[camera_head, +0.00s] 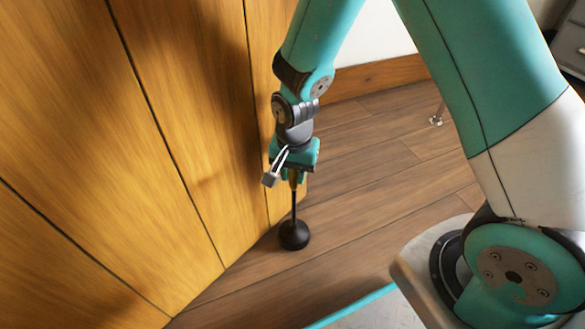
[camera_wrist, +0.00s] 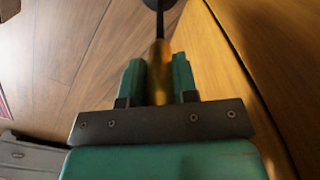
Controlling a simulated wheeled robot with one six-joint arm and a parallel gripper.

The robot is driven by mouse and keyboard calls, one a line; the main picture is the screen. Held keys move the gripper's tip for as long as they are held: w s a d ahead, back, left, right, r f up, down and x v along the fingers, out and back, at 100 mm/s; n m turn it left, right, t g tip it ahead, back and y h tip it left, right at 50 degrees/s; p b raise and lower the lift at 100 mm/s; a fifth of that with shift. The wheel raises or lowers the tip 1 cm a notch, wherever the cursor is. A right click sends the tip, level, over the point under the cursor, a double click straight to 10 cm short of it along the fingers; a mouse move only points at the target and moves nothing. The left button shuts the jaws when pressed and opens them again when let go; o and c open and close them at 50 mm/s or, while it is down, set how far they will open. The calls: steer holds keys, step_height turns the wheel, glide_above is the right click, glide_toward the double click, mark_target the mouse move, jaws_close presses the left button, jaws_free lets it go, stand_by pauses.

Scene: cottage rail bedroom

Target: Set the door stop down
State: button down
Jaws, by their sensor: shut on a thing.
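The door stop (camera_head: 294,234) has a round black base, a thin dark stem and a brass-coloured upper part. It stands about upright, with its base at the wooden floor beside the wooden panelled door. I cannot tell for sure whether the base touches the floor. My gripper (camera_head: 294,178) points down and is shut on the upper part. In the wrist view the two teal fingers of my gripper (camera_wrist: 160,82) close on the brass part of the door stop (camera_wrist: 159,58). Its dark base shows only partly at the top edge there.
The wooden door or panelling (camera_head: 190,110) rises close to the left of my gripper. A wooden skirting board (camera_head: 375,73) runs along the white wall behind. The wooden floor (camera_head: 375,180) to the right of the door stop is clear. A grey drawer unit (camera_head: 570,45) stands at the far right.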

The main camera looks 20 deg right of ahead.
steer(key=shift+w+f, duration=0.1)
steer(key=shift+f, duration=0.9)
steer(key=c, duration=0.9)
jaws_free()
step_height(320, 180, up, 12)
steer(key=p, duration=0.7)
steer(key=shift+p, duration=0.3)
steer(key=s+a+r+n+y, duration=0.2)
steer(key=s+r+n, duration=0.5)
steer(key=s+r, duration=0.2)
steer(key=s+a+r+n+y, duration=0.2)
steer(key=s+r+n, duration=0.6)
steer(key=r, duration=0.4)
steer(key=shift+s+a, duration=0.45)
steer(key=shift+s, duration=0.45)
